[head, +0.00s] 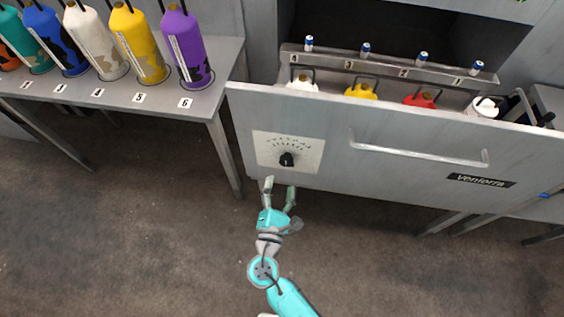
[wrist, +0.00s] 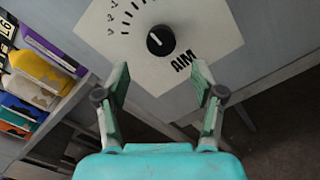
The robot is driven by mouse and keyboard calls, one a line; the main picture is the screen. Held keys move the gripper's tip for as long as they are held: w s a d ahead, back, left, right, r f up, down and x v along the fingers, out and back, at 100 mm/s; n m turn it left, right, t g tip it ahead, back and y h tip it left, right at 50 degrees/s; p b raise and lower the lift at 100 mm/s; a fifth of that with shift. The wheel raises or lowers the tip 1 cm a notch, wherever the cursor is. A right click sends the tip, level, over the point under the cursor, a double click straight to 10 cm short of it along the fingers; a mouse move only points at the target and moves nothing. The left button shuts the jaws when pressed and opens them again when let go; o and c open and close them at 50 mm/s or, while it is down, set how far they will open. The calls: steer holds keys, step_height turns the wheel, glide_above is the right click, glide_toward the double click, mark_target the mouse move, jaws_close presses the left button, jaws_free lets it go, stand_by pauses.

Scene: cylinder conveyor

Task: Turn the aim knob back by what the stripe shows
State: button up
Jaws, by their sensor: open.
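The aim knob (head: 286,160) is a small round black knob on a pale square dial plate (head: 304,163) on the grey drawer front. In the wrist view the knob (wrist: 160,40) carries a white pointer line, with tick marks at its upper left and the word AIM below. My gripper (head: 281,182) is open and empty, just below the knob and apart from it. In the wrist view its two fingers (wrist: 162,88) stand either side below the plate. I cannot make out the stripe for certain; the purple cylinder (head: 187,47) carries a pale label strip.
The drawer (head: 400,165) has a long handle (head: 418,152) right of the dial and holds white, yellow and red cylinders. A side table (head: 150,97) at the left bears several coloured cylinders above numbered labels. The floor below is clear.

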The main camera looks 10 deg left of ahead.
mark_target(286, 164)
steer(key=w, duration=0.8)
steer(key=shift+w+d, duration=0.25)
steer(key=shift+w, duration=0.15)
steer(key=c, duration=1.2)
steer(key=shift+o, duration=0.2)
steer(key=shift+m, duration=3)
steer(key=o, duration=1.2)
steer(key=shift+c, duration=0.2)
